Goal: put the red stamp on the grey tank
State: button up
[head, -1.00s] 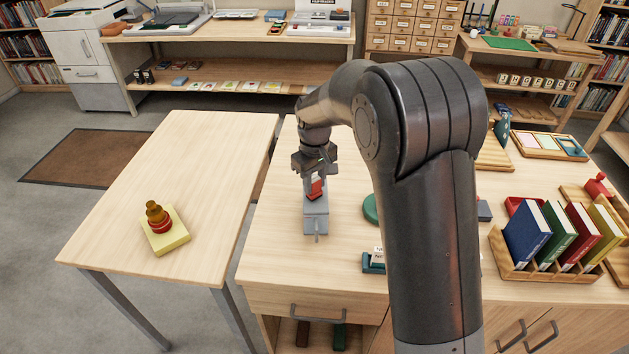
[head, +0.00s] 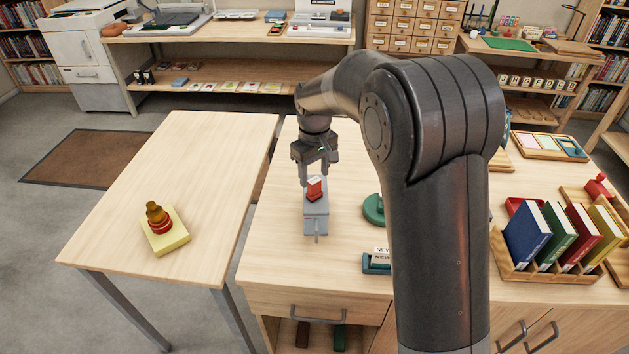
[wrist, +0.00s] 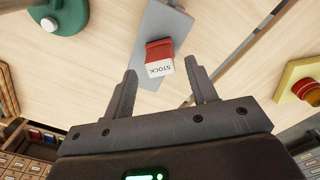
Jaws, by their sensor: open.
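The red stamp (head: 314,190), with a white label reading STOCK, sits on top of the grey tank (head: 316,222) on the right-hand table. In the wrist view the stamp (wrist: 160,51) lies over the tank's grey top (wrist: 150,88), just beyond my fingertips. My gripper (head: 315,178) is open and empty, at the back side of the stamp. In the wrist view the two fingers (wrist: 160,69) stand wide apart, with the label end of the stamp facing the gap between them. The stamp looks apart from both fingers.
A green round-based object (head: 374,208) stands right of the tank, and a small green holder (head: 377,262) is nearer the front. A book rack (head: 560,270) is at the right. The left table holds a yellow block (head: 168,238) with an amber-and-red piece on it.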

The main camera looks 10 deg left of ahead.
aim_at(315, 180)
notch_tip(315, 180, up, 9)
jog(key=s+d+r+m+t, duration=0.1)
jog(key=s+d+r+m, duration=0.1)
jog(key=s+d+r, duration=0.5)
jog(key=s+d+f+m+t, duration=0.1)
jog(key=s+d+m+t, duration=0.1)
jog(key=s+d, duration=0.5)
jog(key=s+d+f+m+t, duration=0.2)
jog(key=s+d+m, duration=0.3)
jog(key=s, duration=1)
jog(key=d, duration=0.3)
jog(key=shift+s+t, duration=0.2)
jog(key=shift+t, duration=0.1)
